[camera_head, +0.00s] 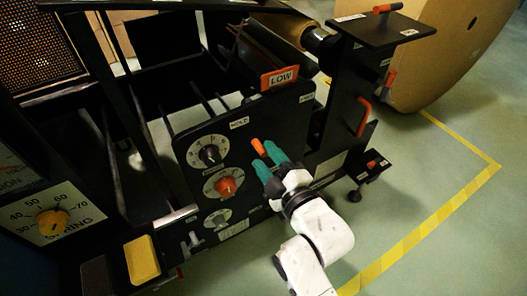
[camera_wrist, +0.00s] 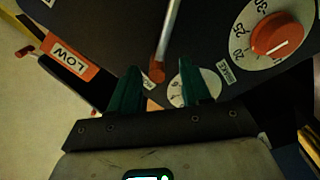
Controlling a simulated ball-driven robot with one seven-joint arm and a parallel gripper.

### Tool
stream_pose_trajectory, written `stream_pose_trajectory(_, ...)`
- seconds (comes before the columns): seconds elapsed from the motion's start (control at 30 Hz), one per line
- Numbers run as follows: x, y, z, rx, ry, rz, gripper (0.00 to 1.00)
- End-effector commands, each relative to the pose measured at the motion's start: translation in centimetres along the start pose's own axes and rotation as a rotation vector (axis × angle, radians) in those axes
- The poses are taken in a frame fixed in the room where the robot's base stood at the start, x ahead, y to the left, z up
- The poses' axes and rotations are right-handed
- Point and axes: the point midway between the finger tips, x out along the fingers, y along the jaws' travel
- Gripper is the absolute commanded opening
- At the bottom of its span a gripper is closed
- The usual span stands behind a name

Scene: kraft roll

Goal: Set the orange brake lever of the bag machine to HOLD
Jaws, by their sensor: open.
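The orange brake lever (camera_head: 258,147) is on the black front panel of the bag machine, below and right of the HOLD label (camera_head: 239,122). In the wrist view it shows as a pale metal rod with an orange end (camera_wrist: 157,73), near a BRAKE label (camera_wrist: 230,74). My gripper (camera_head: 266,157) has green fingers, open, close in front of the panel beside the lever. In the wrist view the orange end appears between the two fingertips (camera_wrist: 157,80). I cannot tell whether a finger touches it. The label behind the orange end is mostly hidden.
A dial with a red knob (camera_head: 226,186) sits left of my gripper, between a dark-knobbed dial (camera_head: 209,151) and a smaller dial (camera_head: 217,218). Other orange handles (camera_head: 363,116) are at the right. Open floor (camera_head: 420,190) lies right.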

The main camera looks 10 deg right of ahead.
Motion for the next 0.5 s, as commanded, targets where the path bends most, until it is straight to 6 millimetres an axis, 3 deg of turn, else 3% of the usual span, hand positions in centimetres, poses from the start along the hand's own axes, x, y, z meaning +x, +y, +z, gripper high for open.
stream_pose_trajectory(0.3, -5.9, 0.1, 0.0, -0.001, -0.003, -0.003, 0.48)
stream_pose_trajectory(0.5, -8.0, 0.0, 0.1, -0.002, -0.002, -0.002, 0.48)
